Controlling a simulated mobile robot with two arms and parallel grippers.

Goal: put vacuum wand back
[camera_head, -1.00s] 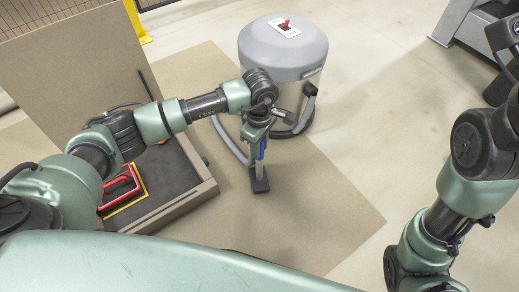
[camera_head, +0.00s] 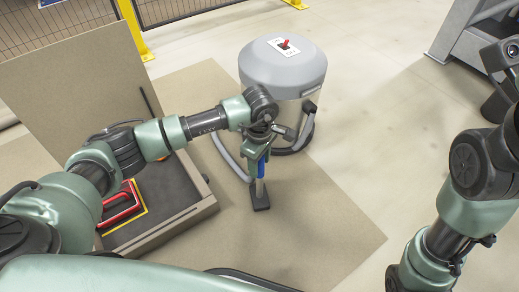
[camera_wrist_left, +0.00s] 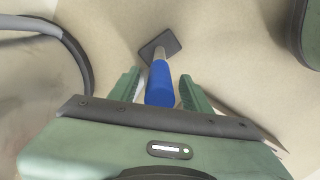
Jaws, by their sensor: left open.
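The vacuum wand stands upright on the brown floor mat, with a blue grip (camera_wrist_left: 160,84), a pale tube and a flat dark foot (camera_head: 261,196). In the left wrist view its foot (camera_wrist_left: 160,45) lies flat on the mat. My left gripper (camera_head: 256,160) is over the top of the wand. In the left wrist view the fingers of my left gripper (camera_wrist_left: 160,92) are open, one on each side of the blue grip. The grey vacuum cleaner (camera_head: 283,70) with a red switch stands just behind, its hose curving down beside the wand. My right gripper is out of view.
An open case (camera_head: 165,235) with a raised lid (camera_head: 75,85) stands at left, holding a red-handled tool (camera_head: 122,203). My right arm is at the right edge. Grey machinery stands at upper right. The mat right of the wand is clear.

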